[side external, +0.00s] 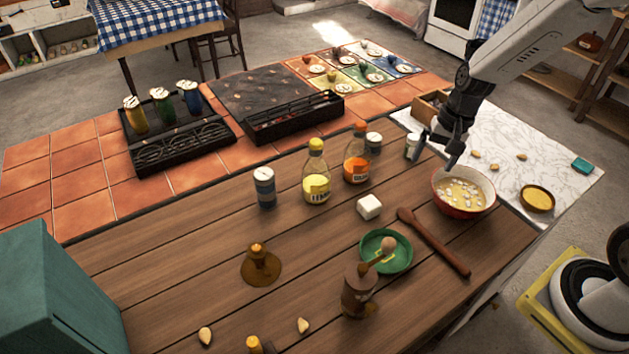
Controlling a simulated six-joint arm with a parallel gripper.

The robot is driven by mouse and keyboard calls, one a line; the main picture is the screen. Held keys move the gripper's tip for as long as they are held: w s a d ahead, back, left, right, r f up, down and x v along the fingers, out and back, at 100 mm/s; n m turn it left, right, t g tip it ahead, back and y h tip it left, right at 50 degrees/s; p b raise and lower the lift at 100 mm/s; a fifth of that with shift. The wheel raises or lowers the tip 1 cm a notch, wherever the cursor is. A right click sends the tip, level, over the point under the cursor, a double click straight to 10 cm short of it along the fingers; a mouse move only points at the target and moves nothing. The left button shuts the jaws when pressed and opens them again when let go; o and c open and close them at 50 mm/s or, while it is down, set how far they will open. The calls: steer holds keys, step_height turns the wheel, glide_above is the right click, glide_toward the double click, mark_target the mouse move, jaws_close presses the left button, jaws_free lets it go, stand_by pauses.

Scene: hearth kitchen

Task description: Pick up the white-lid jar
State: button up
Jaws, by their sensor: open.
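My gripper (436,157) is open and empty, pointing down above the back rim of the red bowl (461,203) at the right. Several small jars have pale lids. A white jar with some green (412,148) stands just left of my gripper, close to a fingertip. A dark jar with a pale lid (374,144) stands behind the orange bottle (357,167), which partly hides it. A blue-grey jar with a pale lid (264,188) stands upright further left on the wooden counter. I cannot tell which of these is the white-lid jar.
A yellow bottle (316,178), a white cube (369,207), a green bowl (385,251), a wooden spoon (437,244) and a brown pot (357,290) stand on the counter (190,270). A black tray (183,150) holds three jars. Marble (500,140) lies at right.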

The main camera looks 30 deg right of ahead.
steer(key=w+d+f+m+t+y, duration=0.2)
steer(key=w+d+f+m+y, duration=0.35)
steer(key=w+d+m, duration=0.4)
steer(key=m+t+y, duration=0.2)
steer(key=m+t, duration=0.4)
steer(key=m, duration=0.2)
glide_toward(412, 147)
steer(key=w+d+r, duration=0.1)
steer(key=shift+w+a+f, duration=0.25)
steer(key=shift+w+a, duration=0.55)
steer(key=shift+w, duration=0.2)
steer(key=shift+x, duration=2.65)
jaws_close()
